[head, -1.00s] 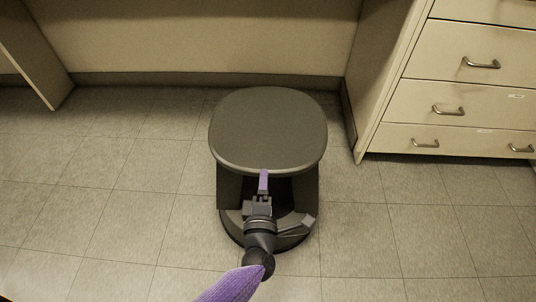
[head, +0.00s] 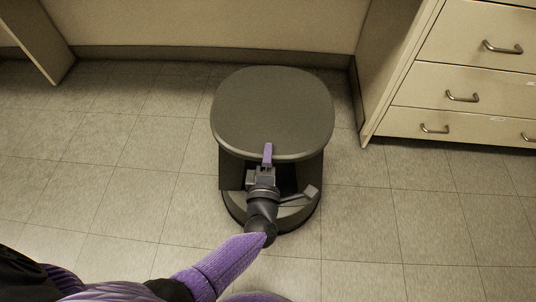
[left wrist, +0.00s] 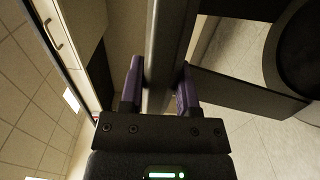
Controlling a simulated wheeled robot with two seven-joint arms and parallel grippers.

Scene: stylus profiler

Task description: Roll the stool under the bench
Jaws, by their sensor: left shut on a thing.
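The dark grey stool (head: 272,110) stands on the floor in the middle of the head view, with a rounded square seat and a round base (head: 234,205). My left gripper (head: 267,155) is at the near edge of its seat, with one purple finger visible on top. In the left wrist view the two purple fingers (left wrist: 159,88) stand on either side of the seat's edge, shut on it. The open space under the bench (head: 200,25) lies behind the stool, between a side panel and the drawers. My right gripper is not in view.
A cream drawer cabinet (head: 462,75) with metal handles stands to the right of the stool. A slanted side panel (head: 38,40) stands at the far left. A dark baseboard (head: 200,54) runs along the back wall. The tiled floor (head: 110,150) is clear around the stool.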

